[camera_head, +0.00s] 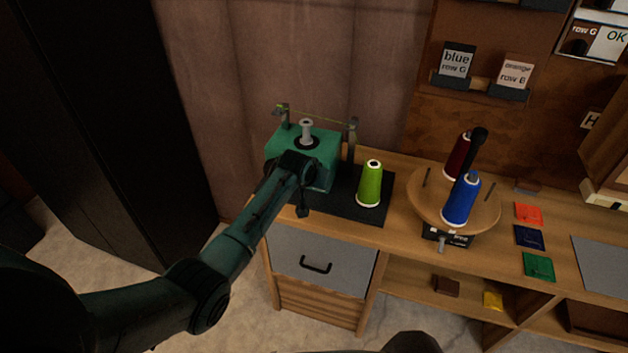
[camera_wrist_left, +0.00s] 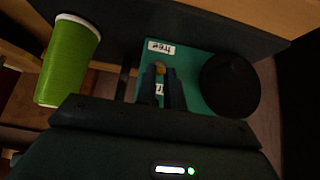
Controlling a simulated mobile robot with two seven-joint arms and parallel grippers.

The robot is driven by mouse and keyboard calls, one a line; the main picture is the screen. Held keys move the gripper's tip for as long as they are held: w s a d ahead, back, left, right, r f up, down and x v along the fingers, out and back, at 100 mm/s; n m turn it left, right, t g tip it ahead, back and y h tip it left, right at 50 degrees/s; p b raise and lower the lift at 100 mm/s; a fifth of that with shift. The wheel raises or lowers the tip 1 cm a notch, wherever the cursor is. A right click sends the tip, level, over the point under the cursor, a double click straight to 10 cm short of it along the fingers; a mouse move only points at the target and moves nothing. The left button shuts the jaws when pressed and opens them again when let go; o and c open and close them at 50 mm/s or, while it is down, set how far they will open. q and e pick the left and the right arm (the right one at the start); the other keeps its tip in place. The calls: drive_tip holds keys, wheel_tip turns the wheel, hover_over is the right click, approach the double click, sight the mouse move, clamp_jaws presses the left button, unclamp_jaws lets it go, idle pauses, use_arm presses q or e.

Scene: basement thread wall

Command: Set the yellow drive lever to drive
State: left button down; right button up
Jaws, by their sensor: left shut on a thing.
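The green winder box (camera_head: 322,178) stands on a dark mat on the bench, with a pale spindle on top. My left gripper (camera_head: 294,172) is at its front and hides the lever in the head view. In the left wrist view, the yellow drive lever (camera_wrist_left: 160,69) shows as a small yellow tip between the fingers of my left gripper (camera_wrist_left: 160,76), which is shut on it. A "free" label (camera_wrist_left: 161,47) lies just beyond the tip. A second label (camera_wrist_left: 160,88) is mostly hidden between the fingers. My right gripper is not in view.
A lime green cone (camera_head: 370,184) stands on the mat right of the winder. A round wooden turntable (camera_head: 487,213) holds blue and dark red cones. A grey drawer (camera_head: 322,262) is below the mat. Coloured cards lie farther right.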

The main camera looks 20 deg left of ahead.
use_arm(q)
drive_tip(key=c, duration=1.5)
unclamp_jaws()
drive_tip(key=v, duration=1.3)
drive_tip(key=shift+s, duration=0.1)
